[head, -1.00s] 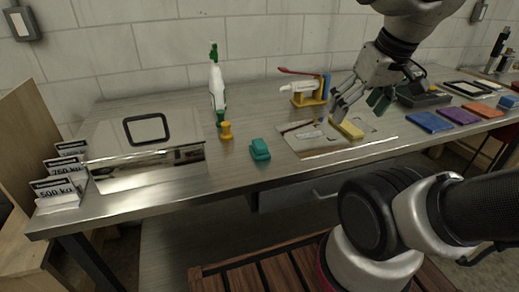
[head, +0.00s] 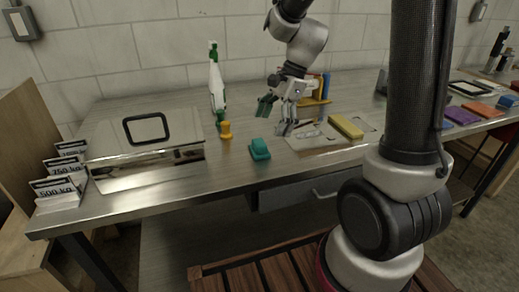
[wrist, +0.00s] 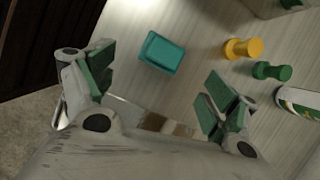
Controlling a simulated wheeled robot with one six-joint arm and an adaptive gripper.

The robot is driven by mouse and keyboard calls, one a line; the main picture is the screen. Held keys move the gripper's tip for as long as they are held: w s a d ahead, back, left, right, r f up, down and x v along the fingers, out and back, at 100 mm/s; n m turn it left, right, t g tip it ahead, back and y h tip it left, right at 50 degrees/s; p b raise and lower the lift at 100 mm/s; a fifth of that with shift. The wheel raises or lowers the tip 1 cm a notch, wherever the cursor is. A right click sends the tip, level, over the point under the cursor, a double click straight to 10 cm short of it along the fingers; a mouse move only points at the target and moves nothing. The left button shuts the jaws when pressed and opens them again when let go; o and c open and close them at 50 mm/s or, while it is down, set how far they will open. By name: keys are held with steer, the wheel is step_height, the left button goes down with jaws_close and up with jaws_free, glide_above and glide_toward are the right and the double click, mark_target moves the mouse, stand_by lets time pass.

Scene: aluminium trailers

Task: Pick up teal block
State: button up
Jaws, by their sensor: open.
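The teal block (head: 260,149) lies on the metal workbench (head: 240,176) near its front edge. It also shows in the wrist view (wrist: 161,53), beyond and between my fingertips. My gripper (head: 282,118) is above the bench, to the right of the block and a little behind it in the head view. In the wrist view my gripper (wrist: 155,82) has its green-padded fingers spread wide, with nothing between them. The gripper does not appear to touch the block.
A yellow peg-like piece (head: 226,130) and a green-and-white bottle (head: 217,85) stand behind the block. A shiny metal box (head: 160,128) is at left. Bare bench surrounds the teal block.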

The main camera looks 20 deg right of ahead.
mark_target(260, 142)
steer(key=shift+w+a+f+m, duration=0.1)
steer(key=shift+a+f+m, duration=0.1)
steer(key=shift+m, duration=0.4)
steer(key=shift+a+f+m, duration=0.1)
steer(key=shift+f+m, duration=0.05)
steer(key=shift+m, duration=0.45)
steer(key=x, duration=0.7)
steer(key=shift+w+a+r, duration=0.1)
steer(key=shift+a, duration=0.2)
steer(key=c, duration=1.2)
steer(key=shift+r, duration=0.1)
